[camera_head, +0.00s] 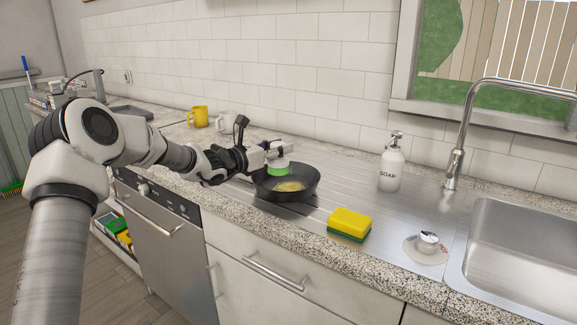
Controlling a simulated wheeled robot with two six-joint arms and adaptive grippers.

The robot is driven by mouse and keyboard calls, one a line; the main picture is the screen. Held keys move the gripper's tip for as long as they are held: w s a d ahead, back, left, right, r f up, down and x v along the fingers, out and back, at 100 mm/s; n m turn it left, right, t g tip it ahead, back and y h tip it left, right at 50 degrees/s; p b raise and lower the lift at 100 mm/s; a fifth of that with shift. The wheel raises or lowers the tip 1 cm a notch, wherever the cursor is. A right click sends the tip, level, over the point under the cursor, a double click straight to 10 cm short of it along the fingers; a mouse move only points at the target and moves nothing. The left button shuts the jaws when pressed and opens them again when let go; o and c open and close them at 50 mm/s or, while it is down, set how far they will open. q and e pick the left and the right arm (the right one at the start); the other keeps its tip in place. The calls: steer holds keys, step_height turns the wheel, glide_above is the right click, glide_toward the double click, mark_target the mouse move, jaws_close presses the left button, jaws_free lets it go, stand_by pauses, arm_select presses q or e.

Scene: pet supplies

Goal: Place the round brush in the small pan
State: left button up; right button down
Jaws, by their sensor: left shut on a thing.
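The small pan (300,193) is dark and round and stands on the metal drainboard in the middle of the view. Something yellowish shows on its inner floor. My left gripper (268,154) comes in from the left and is over the pan's back left part. It is shut on the round brush (278,168), which has a white upper part and a green lower part. The brush is upright over the pan's inside. I cannot tell whether its underside touches the pan. My right gripper is not in view.
A yellow and green sponge (349,223) lies in front of the pan. A white soap bottle (391,165) stands behind right. A sink strainer (427,243), tap (457,150) and sink (530,240) are at right. Yellow (198,117) and white (228,121) mugs stand at the back.

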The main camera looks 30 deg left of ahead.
mark_target(280, 167)
arm_select(q)
steer(key=f, duration=0.6)
steer(key=shift+w+d+f, duration=0.1)
steer(key=shift+d+f, duration=0.05)
steer(key=shift+d, duration=0.05)
steer(key=o, duration=1.1)
steer(key=shift+o, duration=0.2)
steer(key=v, duration=1.1)
steer(key=shift+w+a+r+p, duration=0.1)
steer(key=shift+r+p, duration=0.2)
steer(key=shift+s+f, duration=0.2)
steer(key=shift+s, duration=0.4)
